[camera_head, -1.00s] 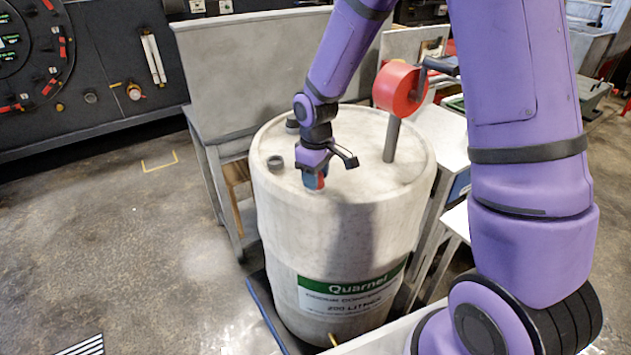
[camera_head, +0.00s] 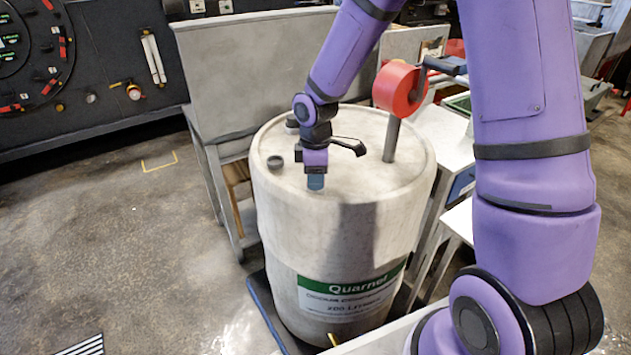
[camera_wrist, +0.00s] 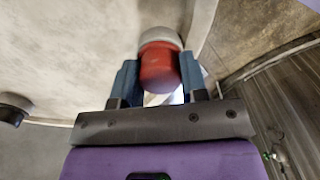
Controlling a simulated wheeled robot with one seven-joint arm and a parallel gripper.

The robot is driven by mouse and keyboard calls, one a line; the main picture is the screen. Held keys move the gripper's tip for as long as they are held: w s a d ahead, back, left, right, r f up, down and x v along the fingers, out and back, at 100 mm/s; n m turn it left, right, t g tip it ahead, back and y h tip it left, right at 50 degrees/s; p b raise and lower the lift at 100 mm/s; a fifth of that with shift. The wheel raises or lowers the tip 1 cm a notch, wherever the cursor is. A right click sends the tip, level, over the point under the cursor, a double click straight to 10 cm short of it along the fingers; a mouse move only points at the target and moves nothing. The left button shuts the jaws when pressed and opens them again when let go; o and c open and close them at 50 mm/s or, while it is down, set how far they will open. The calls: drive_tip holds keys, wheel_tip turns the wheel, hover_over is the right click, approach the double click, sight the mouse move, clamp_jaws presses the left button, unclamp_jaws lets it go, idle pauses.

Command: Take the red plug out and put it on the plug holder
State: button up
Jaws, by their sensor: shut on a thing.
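The red plug (camera_wrist: 160,67) shows in the wrist view, between the two blue fingertips of my gripper (camera_wrist: 158,75). A pale grey round collar (camera_wrist: 160,37) sits at its far end; I cannot tell whether the plug is still seated in it. In the head view my gripper (camera_head: 315,183) points down at the front part of the pale drum's (camera_head: 340,235) top, and the red plug is hidden by the fingers. The gripper is shut on the plug. I cannot make out a plug holder for certain in either view.
A red pump with a black crank (camera_head: 400,88) stands on a grey post at the drum's right. Dark caps (camera_head: 275,161) rise from the drum's left side. A grey metal bench (camera_head: 250,75) stands behind. Open floor (camera_head: 130,240) lies to the left.

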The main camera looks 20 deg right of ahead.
drive_tip(key=n, duration=0.4)
drive_tip(key=n, duration=0.5)
idle(0.3)
drive_tip(key=o, duration=1.1)
drive_tip(key=shift+c, duration=0.4)
